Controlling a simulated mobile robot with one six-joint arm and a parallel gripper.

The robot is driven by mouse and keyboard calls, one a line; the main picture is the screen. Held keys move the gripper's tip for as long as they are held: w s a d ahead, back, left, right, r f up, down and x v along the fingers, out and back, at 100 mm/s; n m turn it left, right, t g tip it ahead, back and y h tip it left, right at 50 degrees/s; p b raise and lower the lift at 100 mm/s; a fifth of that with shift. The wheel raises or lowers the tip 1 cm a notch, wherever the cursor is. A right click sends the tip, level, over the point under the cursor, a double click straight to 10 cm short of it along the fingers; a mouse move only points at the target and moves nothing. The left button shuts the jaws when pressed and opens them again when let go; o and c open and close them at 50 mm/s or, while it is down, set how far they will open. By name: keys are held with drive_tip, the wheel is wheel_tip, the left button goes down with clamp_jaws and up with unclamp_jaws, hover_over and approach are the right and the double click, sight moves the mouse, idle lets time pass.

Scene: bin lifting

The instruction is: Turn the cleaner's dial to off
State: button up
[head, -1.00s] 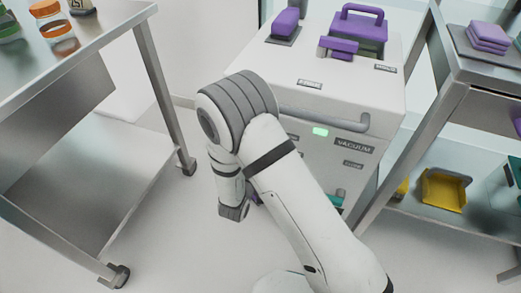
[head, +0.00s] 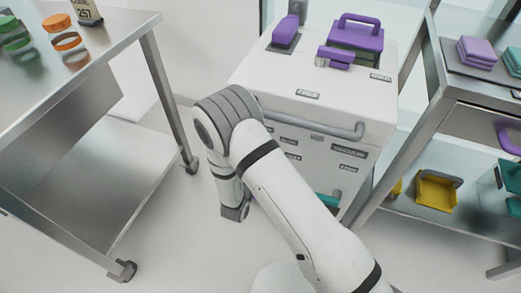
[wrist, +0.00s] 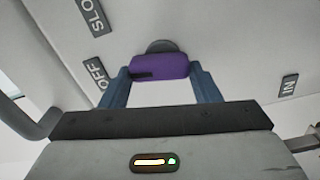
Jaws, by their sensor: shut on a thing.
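The cleaner is a white cabinet (head: 290,88) with a VACUUM label on its front, behind my arm in the head view. In the wrist view its purple dial (wrist: 160,66) sits between the two blue fingers of my gripper (wrist: 161,80), which are shut on it. A dark mark on the dial lies at its left end, on the side of the OFF label (wrist: 95,73). A SLOW label (wrist: 95,16) is above OFF, and an IN label (wrist: 289,86) is at the right. In the head view my arm hides the dial and fingertips.
A steel table (head: 100,62) with jars stands at the left. A steel shelf (head: 400,208) with a yellow bin (head: 437,190) stands close at the right. A grey handle bar (head: 315,129) juts from the cleaner's front. Purple parts (head: 356,36) are on its top.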

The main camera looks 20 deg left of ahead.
drive_tip(key=shift+n+p, duration=0.55)
drive_tip(key=shift+n, duration=0.55)
drive_tip(key=shift+f, duration=0.1)
drive_tip(key=o, duration=1)
drive_tip(key=s, duration=0.2)
drive_tip(key=s+p, duration=0.1)
drive_tip(key=s, duration=0.4)
drive_tip(key=shift+s+a, duration=0.3)
drive_tip(key=shift+s, duration=0.1)
